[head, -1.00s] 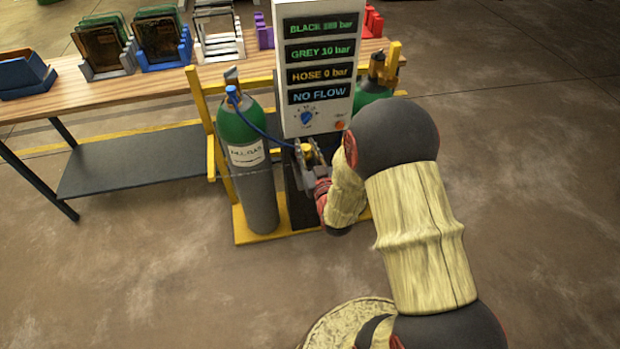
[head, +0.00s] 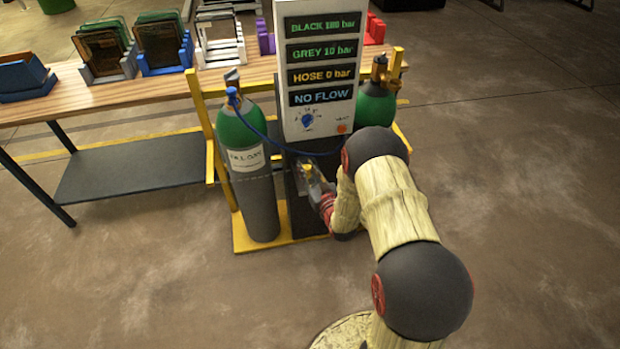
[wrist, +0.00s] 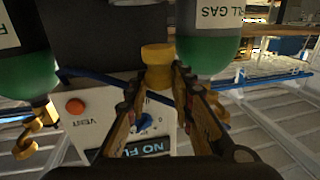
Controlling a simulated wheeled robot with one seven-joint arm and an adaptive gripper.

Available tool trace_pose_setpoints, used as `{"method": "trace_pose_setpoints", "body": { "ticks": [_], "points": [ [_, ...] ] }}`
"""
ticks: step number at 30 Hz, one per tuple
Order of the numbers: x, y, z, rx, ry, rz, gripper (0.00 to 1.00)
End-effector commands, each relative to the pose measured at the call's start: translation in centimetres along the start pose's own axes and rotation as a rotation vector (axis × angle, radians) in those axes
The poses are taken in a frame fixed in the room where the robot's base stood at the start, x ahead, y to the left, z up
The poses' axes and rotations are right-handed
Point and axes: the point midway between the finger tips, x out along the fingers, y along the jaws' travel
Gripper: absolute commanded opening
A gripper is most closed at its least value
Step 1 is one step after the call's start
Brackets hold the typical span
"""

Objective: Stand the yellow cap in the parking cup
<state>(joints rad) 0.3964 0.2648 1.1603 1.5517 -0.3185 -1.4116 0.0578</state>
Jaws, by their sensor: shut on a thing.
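The small yellow cap (head: 308,168) is at the tip of my gripper (head: 311,181), low in front of the dark lower part of the stand, below the white panel. In the wrist view the yellow cap (wrist: 158,66) is between the fingertips of my gripper (wrist: 160,78), which is shut on it. That view shows the scene upside down. I cannot make out the parking cup in either view; the gripper and the dark surface behind it leave it unclear.
A green-and-grey cylinder (head: 249,185) stands close left of my gripper, and another green cylinder (head: 374,105) stands right of the white panel (head: 312,120). A blue hose (head: 280,143) crosses above the gripper. The yellow frame (head: 240,238) surrounds them. A workbench (head: 150,92) is at the left.

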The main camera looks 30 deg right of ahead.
Motion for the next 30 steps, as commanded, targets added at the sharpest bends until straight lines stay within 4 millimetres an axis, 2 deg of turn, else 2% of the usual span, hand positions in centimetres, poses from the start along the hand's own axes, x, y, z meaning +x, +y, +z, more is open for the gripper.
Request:
{"method": "trace_pose_setpoints", "body": {
  "ticks": [3, 11, 15, 18, 30],
  "points": [
    [0.8, 1.0, 1.4, 0.0, 0.002, 0.002, 0.0],
    [1.5, 1.8, 2.6, 0.0, 0.003, 0.001, 0.0],
    [1.6, 1.9, 5.0, 0.0, 0.001, 0.0, 0.0],
    [1.6, 1.9, 5.9, 0.0, 0.003, 0.0, 0.0],
    [1.6, 1.9, 6.2, -0.001, 0.003, 0.001, 0.0]
  ]
}}
